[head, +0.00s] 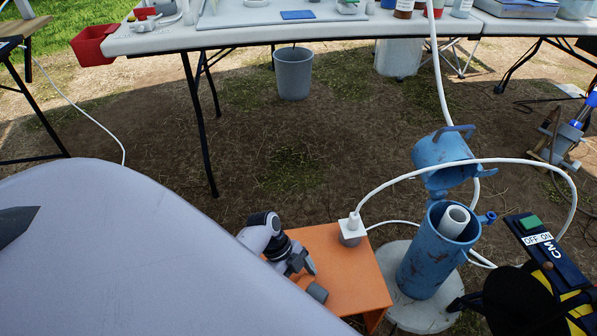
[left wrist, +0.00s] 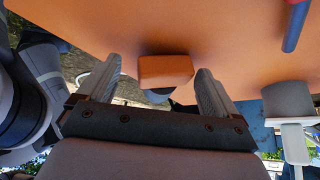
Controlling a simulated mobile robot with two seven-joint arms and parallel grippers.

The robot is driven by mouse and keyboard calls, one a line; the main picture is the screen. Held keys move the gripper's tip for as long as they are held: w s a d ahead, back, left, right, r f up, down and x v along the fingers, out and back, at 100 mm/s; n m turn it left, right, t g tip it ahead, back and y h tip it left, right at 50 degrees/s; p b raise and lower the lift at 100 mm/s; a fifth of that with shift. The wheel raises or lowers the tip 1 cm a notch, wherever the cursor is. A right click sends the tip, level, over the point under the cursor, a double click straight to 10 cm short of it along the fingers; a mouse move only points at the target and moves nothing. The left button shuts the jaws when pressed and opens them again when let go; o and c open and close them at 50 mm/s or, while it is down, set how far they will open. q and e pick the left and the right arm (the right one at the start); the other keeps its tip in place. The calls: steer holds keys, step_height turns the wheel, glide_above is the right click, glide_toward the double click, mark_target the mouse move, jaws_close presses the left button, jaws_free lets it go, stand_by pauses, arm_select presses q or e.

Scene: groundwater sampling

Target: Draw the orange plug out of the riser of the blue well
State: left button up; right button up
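The blue well (head: 434,255) stands upright on a round pale pad (head: 425,312), its lid (head: 443,160) raised. Its white riser (head: 454,221) shows inside, and I see no orange on its top. My left gripper (head: 312,277) is low over the left side of an orange stand (head: 345,275), left of the well. In the left wrist view its two grey fingers (left wrist: 157,78) are apart. An orange block (left wrist: 165,70) shows between them, with a gap to the left finger. I cannot tell whether it is the plug. My right gripper is out of view.
A white-topped grey device (head: 350,231) with a cable is on the stand. White hose (head: 480,160) loops over the well. A long table (head: 330,30) and a grey bin (head: 293,73) are at the back; bare ground lies between.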

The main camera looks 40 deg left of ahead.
arm_select(q)
steer(key=shift+a+r, duration=0.1)
steer(key=shift+r, duration=0.05)
steer(key=p+v, duration=0.3)
steer(key=v, duration=0.2)
steer(key=shift+r, duration=0.2)
steer(key=shift+a+r, duration=0.4)
steer(key=shift+r, duration=0.2)
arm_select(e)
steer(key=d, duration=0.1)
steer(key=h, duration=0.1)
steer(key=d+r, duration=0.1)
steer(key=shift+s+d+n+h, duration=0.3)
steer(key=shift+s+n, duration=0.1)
arm_select(q)
steer(key=shift+s, duration=0.1)
